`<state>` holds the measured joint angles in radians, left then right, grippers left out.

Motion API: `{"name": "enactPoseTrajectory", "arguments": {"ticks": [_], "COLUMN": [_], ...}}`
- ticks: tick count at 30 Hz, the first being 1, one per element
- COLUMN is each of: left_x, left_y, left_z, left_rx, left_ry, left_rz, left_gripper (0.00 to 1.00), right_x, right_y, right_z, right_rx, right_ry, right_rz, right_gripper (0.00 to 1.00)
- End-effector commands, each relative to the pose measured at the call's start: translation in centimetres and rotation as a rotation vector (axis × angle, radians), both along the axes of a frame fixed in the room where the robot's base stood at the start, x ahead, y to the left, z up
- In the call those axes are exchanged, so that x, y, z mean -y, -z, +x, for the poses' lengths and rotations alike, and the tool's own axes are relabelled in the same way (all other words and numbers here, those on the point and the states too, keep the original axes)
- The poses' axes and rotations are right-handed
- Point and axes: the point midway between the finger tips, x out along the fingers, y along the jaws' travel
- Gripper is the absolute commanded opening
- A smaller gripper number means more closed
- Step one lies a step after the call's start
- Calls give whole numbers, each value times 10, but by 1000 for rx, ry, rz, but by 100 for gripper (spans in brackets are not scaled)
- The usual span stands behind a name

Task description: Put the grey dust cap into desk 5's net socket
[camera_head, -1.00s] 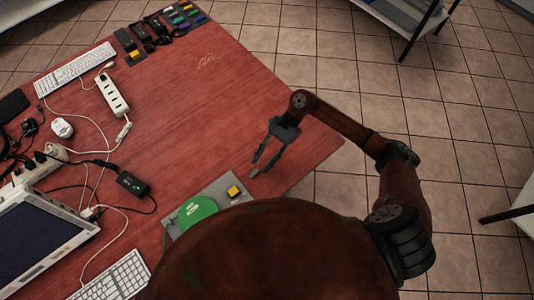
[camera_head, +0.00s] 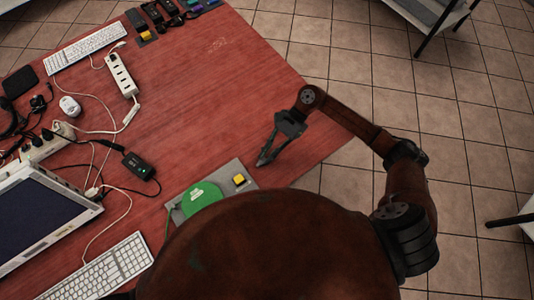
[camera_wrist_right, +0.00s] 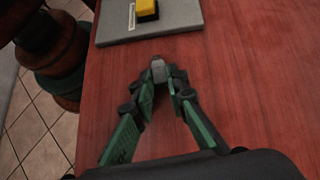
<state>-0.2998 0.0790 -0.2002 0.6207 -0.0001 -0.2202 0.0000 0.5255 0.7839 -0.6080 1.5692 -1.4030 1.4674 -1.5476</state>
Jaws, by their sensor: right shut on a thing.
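My right gripper (camera_head: 262,162) is over the red table near its right edge, with its fingers together at the tips. In the right wrist view, the right gripper (camera_wrist_right: 160,82) is shut on a small grey piece, which looks like the grey dust cap (camera_wrist_right: 158,68). The cap sticks out beyond the fingertips, and its lower part is hidden between them. In the head view it is too small to make out. I cannot pick out desk 5's net socket in either view. My left gripper is not in view.
A grey plate (camera_head: 247,181) with a yellow block (camera_head: 239,180) and a green disc (camera_head: 201,196) lies close to the right gripper. A black box (camera_head: 138,166), cables, a power strip (camera_head: 121,75) and keyboards fill the left side. The table's upper middle is clear.

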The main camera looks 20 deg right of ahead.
Motion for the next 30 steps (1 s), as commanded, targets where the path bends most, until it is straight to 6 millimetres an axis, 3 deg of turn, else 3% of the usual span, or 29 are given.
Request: {"name": "enactPoseTrajectory", "arguments": {"ticks": [14,30], "left_x": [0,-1], "left_y": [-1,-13], "left_z": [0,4], "left_rx": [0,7], "left_ry": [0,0], "left_rz": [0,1], "left_gripper": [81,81], "right_x": [0,0], "right_y": [-2,-41], "right_z": [0,0], "right_rx": [0,0], "right_ry": [0,0], "right_rz": [0,-1], "right_gripper": [0,0]}}
